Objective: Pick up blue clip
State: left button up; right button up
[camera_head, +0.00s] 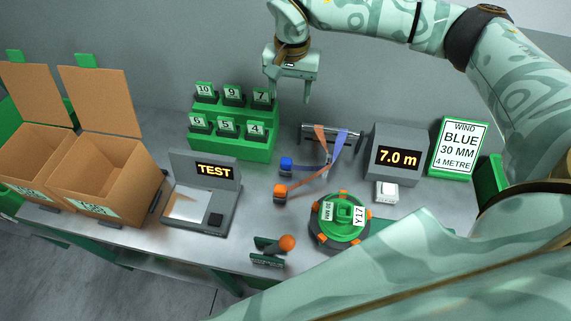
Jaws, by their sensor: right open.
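The blue clip (286,164) is a small blue block near the middle of the table, at the left of the webbing stand. An orange clip (280,193) sits just in front of it. My right gripper (288,90) hangs high at the top centre, above and behind the blue clip and apart from it. Its jaws are open and empty, with the fingers pointing down. My left gripper is not in view.
Orange and blue webbing (341,145) hangs at a small stand right of the clips. A green reel (341,222) with orange tabs lies in front. A green numbered rack (236,151) stands behind left, a TEST device (204,200) left, and a length display (397,158) right.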

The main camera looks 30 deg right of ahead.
notch_tip(320, 180, down, 13)
jog(key=w+b, duration=0.2)
jog(key=b, duration=0.9)
send_over(286, 160)
jog(key=shift+g, duration=0.3)
jog(key=f, duration=1)
jog(key=shift+w+d+f, duration=0.1)
jog(key=shift+w+d, duration=0.05)
jog(key=shift+d, duration=0.2)
jog(key=f, duration=0.2)
jog(key=f+b, duration=0.1)
jog(key=f, duration=0.3)
jog(key=shift+a+b, duration=0.35)
jog(key=shift+b, duration=0.05)
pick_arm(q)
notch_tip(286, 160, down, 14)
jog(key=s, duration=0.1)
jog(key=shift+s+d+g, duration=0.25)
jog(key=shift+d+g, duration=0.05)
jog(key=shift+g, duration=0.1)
pick_arm(e)
jog(key=shift+s, duration=0.2)
jog(key=c, duration=1.1)
jog(key=shift+o, duration=0.2)
jog(key=shift+r, duration=0.1)
